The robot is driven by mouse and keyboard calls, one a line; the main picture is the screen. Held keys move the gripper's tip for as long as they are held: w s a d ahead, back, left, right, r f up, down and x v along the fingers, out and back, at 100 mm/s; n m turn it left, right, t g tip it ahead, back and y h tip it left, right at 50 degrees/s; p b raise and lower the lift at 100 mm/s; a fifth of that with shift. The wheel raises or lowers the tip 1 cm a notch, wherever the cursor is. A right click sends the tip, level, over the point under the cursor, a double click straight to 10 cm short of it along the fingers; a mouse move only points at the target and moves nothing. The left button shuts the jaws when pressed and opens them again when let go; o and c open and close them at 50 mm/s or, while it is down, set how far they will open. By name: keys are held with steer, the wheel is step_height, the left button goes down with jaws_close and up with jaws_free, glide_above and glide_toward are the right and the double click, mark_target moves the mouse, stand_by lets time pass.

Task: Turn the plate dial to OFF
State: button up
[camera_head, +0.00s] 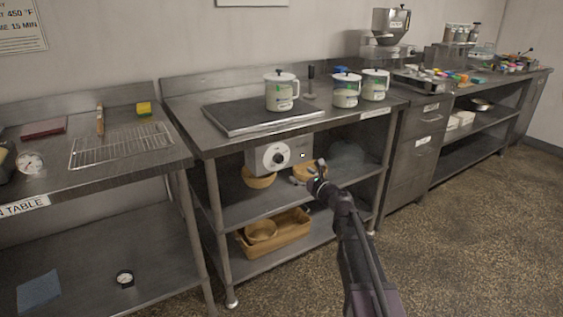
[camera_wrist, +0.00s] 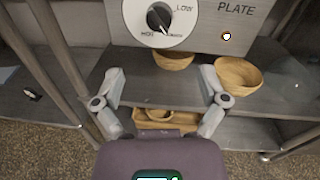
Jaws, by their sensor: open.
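The plate dial (camera_head: 276,157) is a black knob on a white round face, on a grey control panel (camera_head: 295,149) under the worktop edge. In the wrist view the dial (camera_wrist: 159,17) is at the top, partly cut off. LOW is readable at its right, with smaller labels below. Its pointer appears to aim down and slightly right; the OFF mark is not visible. PLATE is printed at the panel's right, above a small glowing light (camera_wrist: 226,37). My gripper (camera_head: 315,178) is open and empty, in front of and below the panel, apart from the dial. Both fingers (camera_wrist: 161,75) show in the wrist view.
Baskets (camera_wrist: 238,76) stand on the shelf behind and below the panel. The dark hot plate (camera_head: 262,117) on the worktop holds a white lidded pot (camera_head: 281,92). A table leg (camera_head: 213,190) stands left of the panel. Floor on the right is clear.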

mark_target(282, 161)
steer(key=x, duration=1.2)
steer(key=shift+a, duration=0.1)
steer(key=c, duration=1.2)
